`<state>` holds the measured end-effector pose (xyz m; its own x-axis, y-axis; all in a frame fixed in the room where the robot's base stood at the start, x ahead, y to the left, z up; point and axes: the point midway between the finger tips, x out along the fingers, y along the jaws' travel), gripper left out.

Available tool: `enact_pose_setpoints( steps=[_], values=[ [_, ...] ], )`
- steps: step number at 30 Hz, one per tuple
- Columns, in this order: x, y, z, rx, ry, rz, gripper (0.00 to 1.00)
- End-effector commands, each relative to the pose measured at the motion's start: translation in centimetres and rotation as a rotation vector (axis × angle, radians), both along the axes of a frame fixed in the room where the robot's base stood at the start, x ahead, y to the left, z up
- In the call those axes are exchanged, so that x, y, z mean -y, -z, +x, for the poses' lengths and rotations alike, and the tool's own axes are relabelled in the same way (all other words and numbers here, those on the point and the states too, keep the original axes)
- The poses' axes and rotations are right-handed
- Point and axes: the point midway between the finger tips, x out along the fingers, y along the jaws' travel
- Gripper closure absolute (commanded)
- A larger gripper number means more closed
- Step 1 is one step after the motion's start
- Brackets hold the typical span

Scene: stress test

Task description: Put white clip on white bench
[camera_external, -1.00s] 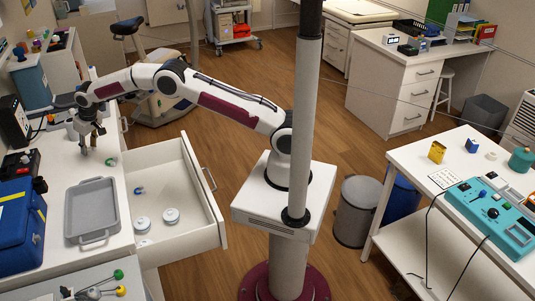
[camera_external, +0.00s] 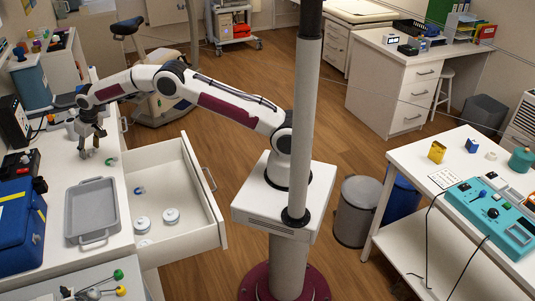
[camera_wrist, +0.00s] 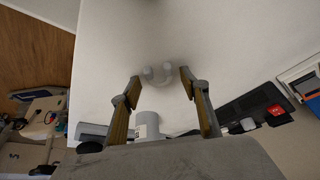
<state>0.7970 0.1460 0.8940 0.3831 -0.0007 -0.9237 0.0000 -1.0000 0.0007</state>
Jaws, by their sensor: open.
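A pale, whitish clip (camera_wrist: 160,77) shows in the wrist view on a white worktop, just beyond and between my fingertips. Its edges blend with the surface. My gripper (camera_wrist: 158,82) is open, one finger on each side of it, with no visible contact. In the external view my gripper (camera_external: 90,152) points down low over the left white bench (camera_external: 118,222); the clip is hard to tell from the fingertips there. Another white bench (camera_external: 405,160) stands at the right.
A green clip (camera_external: 111,161) lies right of my gripper. A grey tray (camera_external: 92,236) and blue toolbox (camera_external: 20,220) are nearby. An open drawer (camera_external: 186,215) holds a blue clip (camera_external: 139,190) and white round items. The right bench carries a teal device (camera_external: 492,213).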

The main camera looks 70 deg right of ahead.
Motion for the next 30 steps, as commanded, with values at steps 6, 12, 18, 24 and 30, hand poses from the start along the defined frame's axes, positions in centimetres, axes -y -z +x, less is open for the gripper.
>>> enact_pose_setpoints(
  steps=[6,12,18,24,30],
  values=[
    [0.0,-0.5,0.0,0.001,0.000,0.000,0.55],
    [0.0,-1.6,-0.5,0.001,0.000,0.000,0.55],
    [0.0,-3.4,-1.2,0.001,0.000,0.000,0.55],
    [0.0,-5.7,-2.2,0.002,0.000,0.001,0.55],
    [0.0,-8.1,-3.2,0.001,0.000,0.000,0.55]
  ],
)
